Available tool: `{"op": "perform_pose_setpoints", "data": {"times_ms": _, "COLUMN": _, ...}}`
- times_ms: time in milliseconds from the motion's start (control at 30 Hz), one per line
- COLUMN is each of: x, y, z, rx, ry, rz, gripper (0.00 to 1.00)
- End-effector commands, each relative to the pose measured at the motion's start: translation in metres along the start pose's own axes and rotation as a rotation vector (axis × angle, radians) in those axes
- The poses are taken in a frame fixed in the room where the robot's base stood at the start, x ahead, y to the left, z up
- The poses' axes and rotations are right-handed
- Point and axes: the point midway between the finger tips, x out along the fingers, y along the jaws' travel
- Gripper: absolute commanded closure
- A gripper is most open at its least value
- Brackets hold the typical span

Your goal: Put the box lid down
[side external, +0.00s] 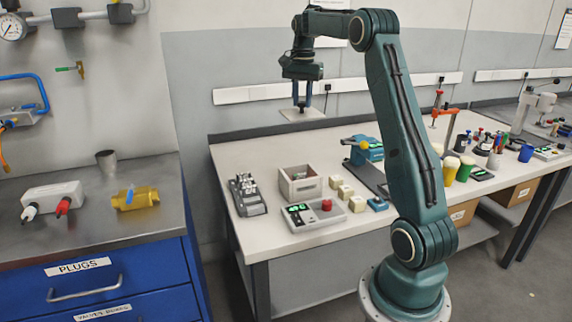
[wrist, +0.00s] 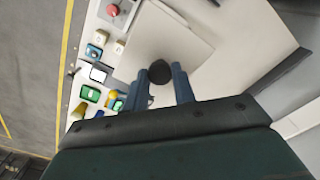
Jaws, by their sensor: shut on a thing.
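My gripper (side external: 302,103) is shut on the box lid (side external: 302,116), a flat pale square plate, and holds it in the air above the back part of the white bench. In the wrist view the two blue fingers of my gripper (wrist: 161,76) close on the lid's dark round knob, and the pale lid (wrist: 190,45) spreads out beyond them. The open-topped box (side external: 300,189) stands on the bench below and nearer the camera, apart from the lid. In the wrist view I cannot make out the box.
A grey device with a red button (side external: 314,214) stands in front of the box, and a rack (side external: 247,195) stands to its left. Several cream blocks (side external: 345,192) and a blue-green vise (side external: 366,150) are to its right. The bench top (side external: 245,155) behind the box is clear.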

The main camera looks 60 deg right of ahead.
Motion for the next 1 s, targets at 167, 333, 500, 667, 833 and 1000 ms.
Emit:
{"op": "perform_pose_setpoints", "data": {"times_ms": 167, "x": 0.0, "y": -0.001, "z": 0.001, "rx": 0.0, "ry": 0.0, "rz": 0.0, "gripper": 1.0}}
{"op": "perform_pose_setpoints", "data": {"times_ms": 333, "x": 0.002, "y": -0.005, "z": 0.01, "rx": -0.003, "ry": 0.001, "rz": -0.001, "gripper": 1.0}}
{"op": "perform_pose_setpoints", "data": {"times_ms": 500, "x": 0.009, "y": -0.013, "z": 0.035, "rx": -0.005, "ry": 0.0, "rz": 0.0, "gripper": 1.0}}
{"op": "perform_pose_setpoints", "data": {"times_ms": 667, "x": 0.02, "y": -0.023, "z": 0.071, "rx": -0.007, "ry": 0.0, "rz": 0.001, "gripper": 1.0}}
{"op": "perform_pose_setpoints", "data": {"times_ms": 833, "x": 0.034, "y": -0.029, "z": 0.118, "rx": -0.007, "ry": -0.001, "rz": 0.001, "gripper": 1.0}}
{"op": "perform_pose_setpoints", "data": {"times_ms": 1000, "x": 0.049, "y": -0.027, "z": 0.164, "rx": -0.006, "ry": -0.001, "rz": 0.002, "gripper": 1.0}}
